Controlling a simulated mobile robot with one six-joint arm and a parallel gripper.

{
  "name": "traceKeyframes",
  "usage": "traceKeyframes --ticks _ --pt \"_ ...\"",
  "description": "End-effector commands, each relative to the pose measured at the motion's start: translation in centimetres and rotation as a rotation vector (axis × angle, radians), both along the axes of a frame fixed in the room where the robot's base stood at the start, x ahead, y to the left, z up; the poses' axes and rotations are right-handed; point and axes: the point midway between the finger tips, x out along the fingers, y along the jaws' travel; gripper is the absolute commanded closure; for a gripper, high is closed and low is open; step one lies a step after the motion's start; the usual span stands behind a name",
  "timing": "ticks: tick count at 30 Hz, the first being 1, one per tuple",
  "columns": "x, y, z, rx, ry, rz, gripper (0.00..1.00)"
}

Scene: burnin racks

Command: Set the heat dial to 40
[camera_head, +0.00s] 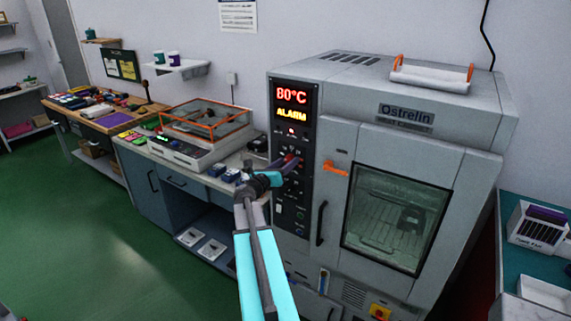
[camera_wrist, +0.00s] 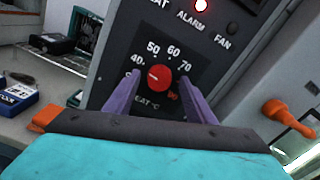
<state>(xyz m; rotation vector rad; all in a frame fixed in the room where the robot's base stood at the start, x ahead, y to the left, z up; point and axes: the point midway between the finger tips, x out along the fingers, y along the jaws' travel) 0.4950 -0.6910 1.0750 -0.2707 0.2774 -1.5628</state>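The red heat dial (camera_wrist: 158,77) sits on the oven's dark control panel, with a printed scale around it reading 40, 50, 60 and 70. A small pale mark shows on its face, but I cannot tell exactly where it points. My gripper (camera_wrist: 160,84) is open, with one purple finger on each side of the dial and gaps visible between fingers and knob. In the head view my gripper (camera_head: 287,164) is at the panel, largely hiding the dial. The oven display (camera_head: 291,95) reads 80°C with ALARM below it.
The red alarm lamp (camera_wrist: 201,5) is lit above the dial. An orange latch (camera_wrist: 288,117) sticks out on the right; it also shows on the oven (camera_head: 335,168) in the head view. A bench (camera_head: 165,180) with devices stands left of the oven. Green floor is clear at left.

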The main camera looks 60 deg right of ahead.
Motion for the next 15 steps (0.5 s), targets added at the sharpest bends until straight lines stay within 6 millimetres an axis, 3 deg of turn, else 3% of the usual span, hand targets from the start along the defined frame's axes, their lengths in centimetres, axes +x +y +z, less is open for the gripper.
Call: traceKeyframes --ticks 15 --pt "0.1 1.1 0.1 -0.002 -0.001 0.003 0.50"
